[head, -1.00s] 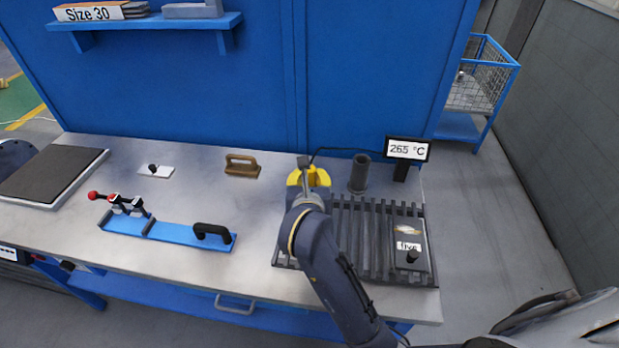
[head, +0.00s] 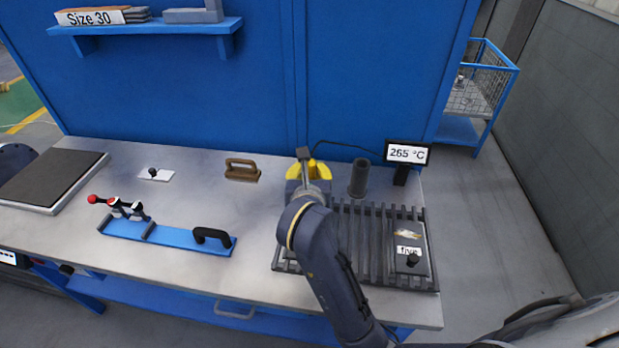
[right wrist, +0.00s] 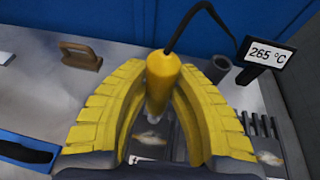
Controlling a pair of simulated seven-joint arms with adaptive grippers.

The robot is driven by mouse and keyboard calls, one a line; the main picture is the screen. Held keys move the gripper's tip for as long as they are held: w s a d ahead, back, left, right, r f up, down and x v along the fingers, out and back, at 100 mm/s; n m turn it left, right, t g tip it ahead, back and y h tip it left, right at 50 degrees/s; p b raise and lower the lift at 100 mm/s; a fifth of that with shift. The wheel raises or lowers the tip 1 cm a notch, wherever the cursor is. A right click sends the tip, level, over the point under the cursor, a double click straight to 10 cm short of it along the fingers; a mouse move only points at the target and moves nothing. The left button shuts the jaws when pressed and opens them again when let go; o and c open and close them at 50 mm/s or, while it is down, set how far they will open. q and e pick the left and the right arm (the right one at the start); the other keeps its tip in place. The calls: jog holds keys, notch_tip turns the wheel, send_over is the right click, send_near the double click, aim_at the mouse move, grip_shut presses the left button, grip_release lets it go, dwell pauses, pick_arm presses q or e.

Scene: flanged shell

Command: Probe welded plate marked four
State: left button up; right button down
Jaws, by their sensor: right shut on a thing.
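My right gripper (head: 308,172) is over the back left of the slotted rack. It is shut on a yellow probe (right wrist: 162,75) with a grey lower end and a black cable. The probe points down between the curved yellow fingers in the right wrist view. Below it lies a dark plate (right wrist: 150,140) with a weld patch and a partly hidden white label I cannot read; whether the tip touches it I cannot tell. A plate marked "five" (head: 408,250) lies at the rack's right end. The display (head: 407,153) reads 265 °C. My left gripper is not in view.
The slotted rack (head: 375,245) fills the bench's right end. A dark upright tube (head: 359,176) stands behind it. A brown handled block (head: 242,170), a blue fixture (head: 170,235) and a small white plate (head: 156,175) lie left. Bare bench separates them.

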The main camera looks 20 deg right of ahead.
aim_at(310, 163)
jog(key=shift+r, duration=1.85)
dwell(0.3)
